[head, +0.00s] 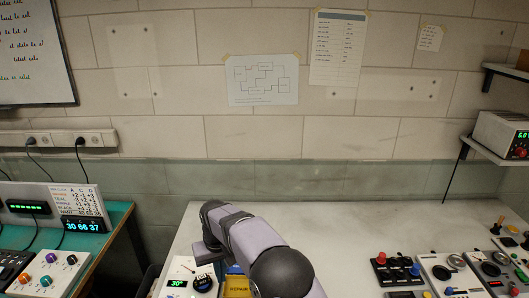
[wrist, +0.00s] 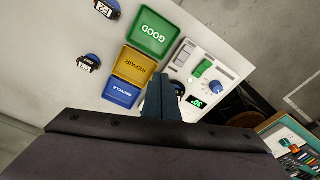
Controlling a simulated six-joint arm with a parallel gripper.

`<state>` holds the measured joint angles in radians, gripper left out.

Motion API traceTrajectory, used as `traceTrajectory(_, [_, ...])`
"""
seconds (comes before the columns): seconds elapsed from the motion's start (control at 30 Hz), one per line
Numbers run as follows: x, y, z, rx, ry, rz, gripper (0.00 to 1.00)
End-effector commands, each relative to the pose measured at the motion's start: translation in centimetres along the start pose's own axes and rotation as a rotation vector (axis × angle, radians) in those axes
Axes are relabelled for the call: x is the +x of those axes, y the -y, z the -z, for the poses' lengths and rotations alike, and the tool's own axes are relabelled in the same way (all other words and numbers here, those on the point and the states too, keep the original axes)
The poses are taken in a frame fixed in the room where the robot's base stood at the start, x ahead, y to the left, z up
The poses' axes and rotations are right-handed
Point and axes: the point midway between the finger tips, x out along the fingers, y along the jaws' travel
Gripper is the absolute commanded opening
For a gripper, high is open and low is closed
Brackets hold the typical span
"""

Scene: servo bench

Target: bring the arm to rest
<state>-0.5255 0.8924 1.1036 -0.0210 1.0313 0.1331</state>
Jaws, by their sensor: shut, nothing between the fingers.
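My gripper (wrist: 163,86) shows in the wrist view as two dark fingers closed together, with nothing between them. It points down over the bench, beside the blue RECYCLE tray and the white tester box. In the head view my arm reaches forward over the near part of the white bench (head: 330,230) and bends left. The gripper itself cannot be made out there.
The green GOOD tray (wrist: 131,42), yellow REPAIR tray (wrist: 118,68) and blue RECYCLE tray (wrist: 106,97) stand in a row beside the tester box (wrist: 217,67). Two servos (wrist: 108,8) (wrist: 88,63) lie beyond. Control boxes (head: 397,271) stand at right; the bench middle is clear.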

Motion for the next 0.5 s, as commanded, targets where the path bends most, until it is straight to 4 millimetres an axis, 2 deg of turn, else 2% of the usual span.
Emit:
traceTrajectory(0.03, [-1.0, -1.9, -1.1, 0.026, 0.004, -0.003, 0.00])
traceTrajectory(0.2, [-3.2, -7.2, -5.7, 0.097, 0.024, -0.011, 0.00])
traceTrajectory(0.37, [-4.8, -11.2, -11.3, 0.163, 0.044, -0.017, 0.00])
traceTrajectory(0.5, [-5.7, -13.7, -17.0, 0.223, 0.062, -0.020, 0.00])
